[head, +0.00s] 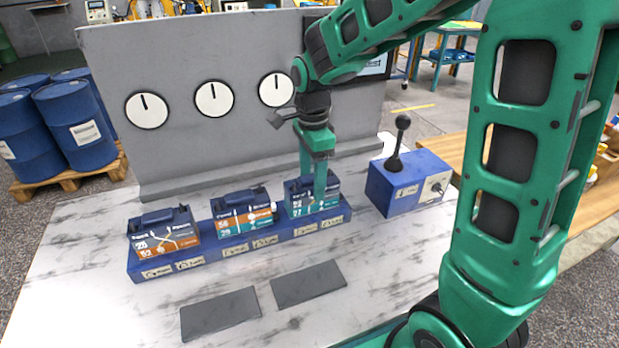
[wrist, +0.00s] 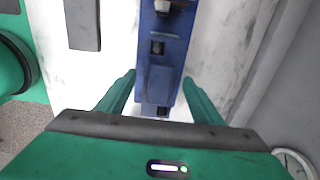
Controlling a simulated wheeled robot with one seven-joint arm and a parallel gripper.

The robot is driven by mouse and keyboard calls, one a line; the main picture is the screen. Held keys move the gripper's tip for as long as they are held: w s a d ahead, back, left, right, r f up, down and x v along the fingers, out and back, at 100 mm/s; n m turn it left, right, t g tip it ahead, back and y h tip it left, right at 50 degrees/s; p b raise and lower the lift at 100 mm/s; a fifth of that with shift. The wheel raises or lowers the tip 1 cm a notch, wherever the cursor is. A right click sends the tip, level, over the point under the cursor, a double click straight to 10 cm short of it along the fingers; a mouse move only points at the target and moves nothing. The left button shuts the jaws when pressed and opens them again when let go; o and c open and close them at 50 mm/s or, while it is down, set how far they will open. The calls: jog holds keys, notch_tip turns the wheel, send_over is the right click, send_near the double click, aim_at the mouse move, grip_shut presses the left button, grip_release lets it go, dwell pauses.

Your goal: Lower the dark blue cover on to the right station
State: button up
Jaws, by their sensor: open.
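The right station (head: 316,207), with a teal and orange front, stands at the right end of a long blue base (head: 215,252). A dark blue cover (head: 294,186) is on top of it, partly hidden by my gripper. I cannot tell whether it is fully seated. My gripper (head: 317,190) points down over this station with its jaws open. In the wrist view, my gripper (wrist: 162,92) has one finger on each side of the cover (wrist: 160,84), with visible gaps and no clear contact.
The middle station (head: 245,220) and left station (head: 168,240) also carry dark blue covers. A blue lever box (head: 395,190) stands to the right. Two flat grey plates (head: 220,313) (head: 308,284) lie in front. A grey panel with dials (head: 200,135) rises behind.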

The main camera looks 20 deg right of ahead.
aim_at(312, 176)
notch_tip(312, 176, up, 11)
jog(key=s+d+f+n, duration=0.3)
jog(key=s+d+n, duration=0.3)
jog(key=s+d, duration=0.7)
jog(key=s+d+f+n, duration=0.2)
jog(key=s, duration=0.4)
jog(key=s+d+f+n, duration=0.2)
jog(key=s+n, duration=0.1)
jog(key=s, duration=0.4)
jog(key=shift+s+f+n, duration=0.2)
jog(key=shift+f+n, duration=0.1)
jog(key=shift+f, duration=0.05)
jog(key=shift+d, duration=0.1)
jog(key=shift+w+f, duration=0.25)
jog(key=shift+w, duration=0.4)
